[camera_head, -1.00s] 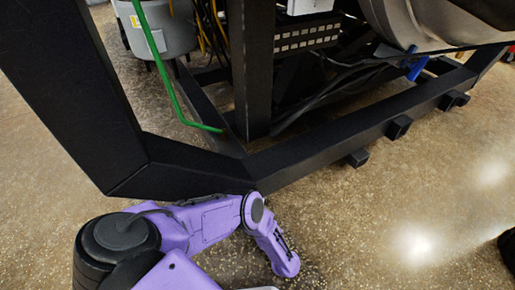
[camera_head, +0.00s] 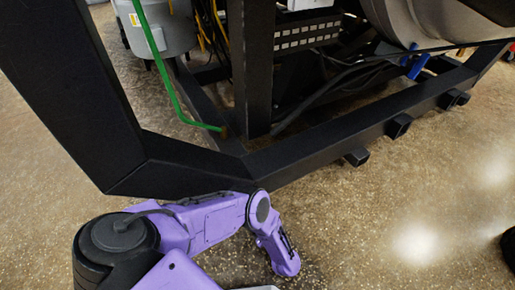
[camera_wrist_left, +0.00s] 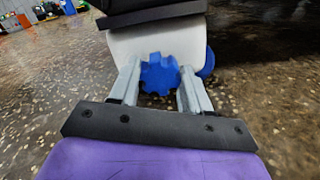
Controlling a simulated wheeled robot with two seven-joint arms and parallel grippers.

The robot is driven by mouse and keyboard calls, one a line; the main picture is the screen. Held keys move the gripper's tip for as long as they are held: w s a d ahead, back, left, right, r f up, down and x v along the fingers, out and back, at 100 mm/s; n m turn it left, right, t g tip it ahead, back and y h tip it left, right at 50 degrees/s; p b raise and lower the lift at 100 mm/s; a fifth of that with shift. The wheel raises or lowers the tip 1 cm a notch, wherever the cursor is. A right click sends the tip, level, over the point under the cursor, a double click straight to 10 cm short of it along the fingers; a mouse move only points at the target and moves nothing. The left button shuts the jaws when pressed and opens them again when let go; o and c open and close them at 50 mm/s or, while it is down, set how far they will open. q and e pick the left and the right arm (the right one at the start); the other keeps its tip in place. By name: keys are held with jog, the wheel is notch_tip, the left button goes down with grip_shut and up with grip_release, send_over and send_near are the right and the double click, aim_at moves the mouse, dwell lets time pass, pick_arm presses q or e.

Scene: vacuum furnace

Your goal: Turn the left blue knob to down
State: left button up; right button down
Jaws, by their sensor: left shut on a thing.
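In the left wrist view a blue, lobed knob (camera_wrist_left: 160,74) sits in front of a pale grey-white surface. My left gripper (camera_wrist_left: 160,70) is shut on it, with one grey finger on each side. A second blue piece (camera_wrist_left: 208,63) shows partly behind the right finger, at the edge of the pale surface. In the head view two small blue pieces (camera_head: 418,67) show under the large grey cylinder at the upper right; I cannot tell which one is held. My left gripper is not visible in the head view. My right gripper is in neither view.
A heavy black frame (camera_head: 330,135) with short stubs along its outer side runs around the furnace base. A green pipe (camera_head: 165,75) stands in front of a grey tank (camera_head: 160,30) at the upper left. Black cables hang inside the frame. Speckled floor (camera_head: 400,200) is open at the right.

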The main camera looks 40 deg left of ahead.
pick_arm(q)
jog(key=shift+m, duration=0.6)
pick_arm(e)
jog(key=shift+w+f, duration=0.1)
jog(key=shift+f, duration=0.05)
pick_arm(q)
jog(key=o, duration=1.1)
jog(key=shift+c, duration=0.2)
